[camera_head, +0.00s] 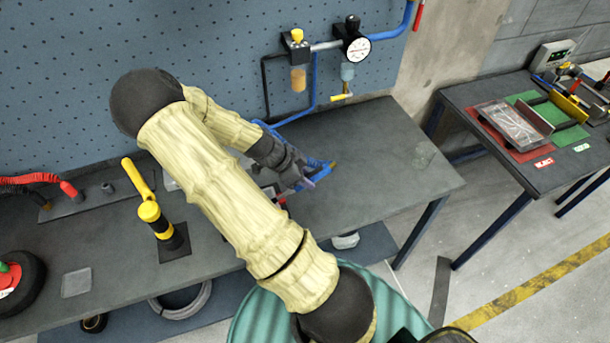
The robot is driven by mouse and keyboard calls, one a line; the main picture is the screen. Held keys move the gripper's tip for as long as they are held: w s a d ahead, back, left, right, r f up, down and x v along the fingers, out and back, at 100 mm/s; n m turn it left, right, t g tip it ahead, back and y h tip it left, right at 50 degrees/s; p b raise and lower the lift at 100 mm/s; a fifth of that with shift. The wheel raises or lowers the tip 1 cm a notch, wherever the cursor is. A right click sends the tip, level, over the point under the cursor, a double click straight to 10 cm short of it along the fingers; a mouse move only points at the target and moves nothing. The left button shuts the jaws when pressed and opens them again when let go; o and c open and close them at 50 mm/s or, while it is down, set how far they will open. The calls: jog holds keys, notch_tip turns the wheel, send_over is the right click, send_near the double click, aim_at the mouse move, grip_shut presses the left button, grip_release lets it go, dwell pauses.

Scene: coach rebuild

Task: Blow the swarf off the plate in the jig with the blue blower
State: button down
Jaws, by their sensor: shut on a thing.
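My gripper (305,182) is above the middle of the grey bench and is shut on the blue blower (321,168). The blower points to the right, with a small brownish tip at its far end. A blue hose (296,117) runs from the wall fittings down towards my wrist. The jig and its plate cannot be made out; my arm covers much of the bench there. Small red and pale parts (281,201) show beside and below my gripper, too hidden to name. No swarf can be made out.
A yellow and black upright tool (155,218) stands on the left. A regulator gauge (357,47) hangs on the pegboard. A second table (520,175) with red and green mats stands at the right.

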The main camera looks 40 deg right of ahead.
jog(key=shift+w+d, duration=0.25)
jog(key=shift+w, duration=0.25)
jog(key=shift+w+d, duration=0.25)
jog(key=shift+w, duration=0.25)
jog(key=shift+w, duration=0.1)
jog(key=c, duration=1.9)
grip_release()
grip_shut()
notch_tip(320, 180, up, 6)
jog(key=p, duration=0.4)
